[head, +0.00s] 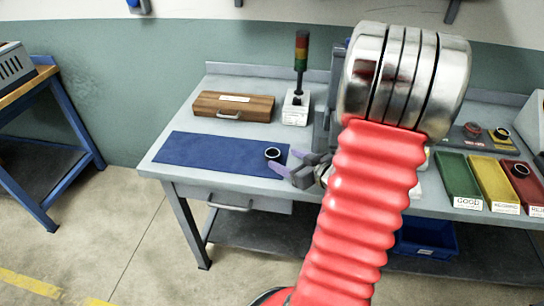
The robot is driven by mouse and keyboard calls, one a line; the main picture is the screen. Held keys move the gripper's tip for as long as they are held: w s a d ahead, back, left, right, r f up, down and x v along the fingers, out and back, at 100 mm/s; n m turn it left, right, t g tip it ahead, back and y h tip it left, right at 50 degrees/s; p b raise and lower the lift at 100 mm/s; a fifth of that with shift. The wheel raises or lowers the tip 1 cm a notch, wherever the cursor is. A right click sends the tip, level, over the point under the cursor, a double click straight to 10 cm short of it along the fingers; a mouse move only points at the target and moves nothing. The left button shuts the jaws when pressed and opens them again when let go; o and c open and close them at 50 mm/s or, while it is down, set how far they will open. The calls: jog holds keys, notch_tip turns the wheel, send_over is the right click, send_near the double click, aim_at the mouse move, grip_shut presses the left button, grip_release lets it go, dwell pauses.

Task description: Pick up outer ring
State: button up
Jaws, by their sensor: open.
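A small dark ring (273,154) lies on the right part of the blue mat (205,150) on the workbench. My gripper (296,164) is open just right of the ring, its purple-grey fingers pointing left toward it. I cannot tell whether a finger touches the ring. My red arm and its metal joint hide the middle of the bench. Another dark ring (521,170) sits in the red tray at the far right. I cannot tell from their looks which one is the outer ring.
A wooden box (233,107) and a signal lamp (301,65) stand behind the mat. Green (458,178), yellow (493,182) and red (524,193) trays sit at the right, labels in front. A blue bin (428,239) is below. The mat's left part is clear.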

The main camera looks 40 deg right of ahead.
aim_at(269, 152)
jog(key=shift+w+f, duration=0.1)
jog(key=shift+w, duration=0.1)
jog(key=shift+x, duration=2.55)
jog(key=shift+a, duration=0.1)
jog(key=c, duration=1.2)
